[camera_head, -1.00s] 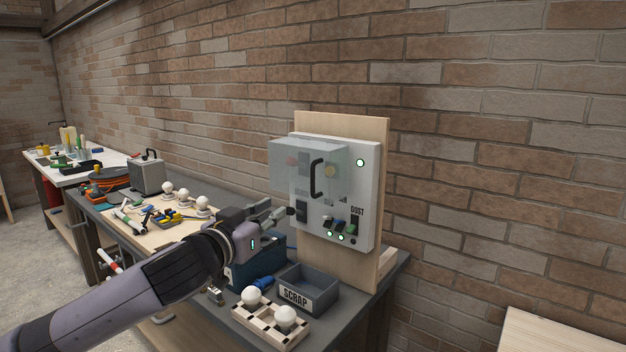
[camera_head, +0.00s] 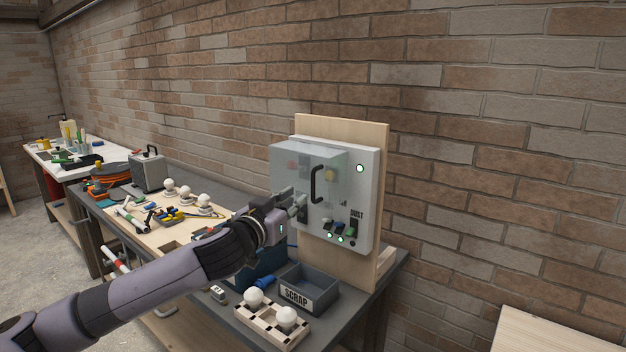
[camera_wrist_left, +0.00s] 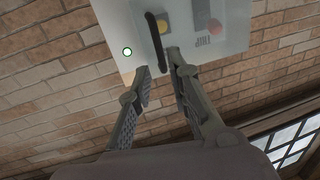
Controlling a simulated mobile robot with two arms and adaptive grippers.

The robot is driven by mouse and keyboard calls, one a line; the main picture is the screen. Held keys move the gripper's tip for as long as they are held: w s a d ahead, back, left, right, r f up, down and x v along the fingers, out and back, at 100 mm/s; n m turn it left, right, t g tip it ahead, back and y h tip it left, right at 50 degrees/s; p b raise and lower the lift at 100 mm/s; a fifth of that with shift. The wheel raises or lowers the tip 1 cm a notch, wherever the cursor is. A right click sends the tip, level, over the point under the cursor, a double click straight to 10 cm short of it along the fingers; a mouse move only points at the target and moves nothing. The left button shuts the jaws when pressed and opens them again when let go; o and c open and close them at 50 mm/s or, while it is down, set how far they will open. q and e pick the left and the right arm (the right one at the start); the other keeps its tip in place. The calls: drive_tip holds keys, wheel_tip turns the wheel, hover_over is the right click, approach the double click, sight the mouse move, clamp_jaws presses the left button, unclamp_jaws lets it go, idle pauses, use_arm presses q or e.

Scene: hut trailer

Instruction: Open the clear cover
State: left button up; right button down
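The clear cover (camera_head: 290,165) is a see-through box over the upper part of a light grey control panel (camera_head: 366,200). It is closed, with red and yellow buttons visible behind it. Its black handle (camera_head: 317,185) stands upright on the front. My left gripper (camera_head: 297,200) is just left of the handle's lower part. In the left wrist view, my left gripper (camera_wrist_left: 158,68) is open, and the black handle (camera_wrist_left: 154,35) shows between and beyond the fingertips. I cannot tell whether a finger touches it. My right gripper is not in view.
The panel is on a wooden board (camera_head: 384,140) on the grey bench. Below are lit switches (camera_head: 340,232), a SCRAP bin (camera_head: 325,290) and a bulb rack (camera_head: 262,325). Tools and bulbs lie on a board (camera_head: 150,225) to the left. A brick wall stands behind.

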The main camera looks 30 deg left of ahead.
sight(312, 188)
use_arm(q)
drive_tip(key=w+p, duration=0.1)
drive_tip(key=w, duration=0.1)
drive_tip(key=w+p, duration=0.1)
drive_tip(key=w, duration=0.2)
drive_tip(key=w+p, duration=0.1)
drive_tip(key=w, duration=0.2)
drive_tip(key=shift+w+a+r+p, duration=0.1)
drive_tip(key=shift+w+a+p, duration=0.1)
drive_tip(key=shift+a+p, duration=0.15)
drive_tip(key=shift+w+a, duration=0.1)
drive_tip(key=shift+w, duration=0.5)
clamp_jaws()
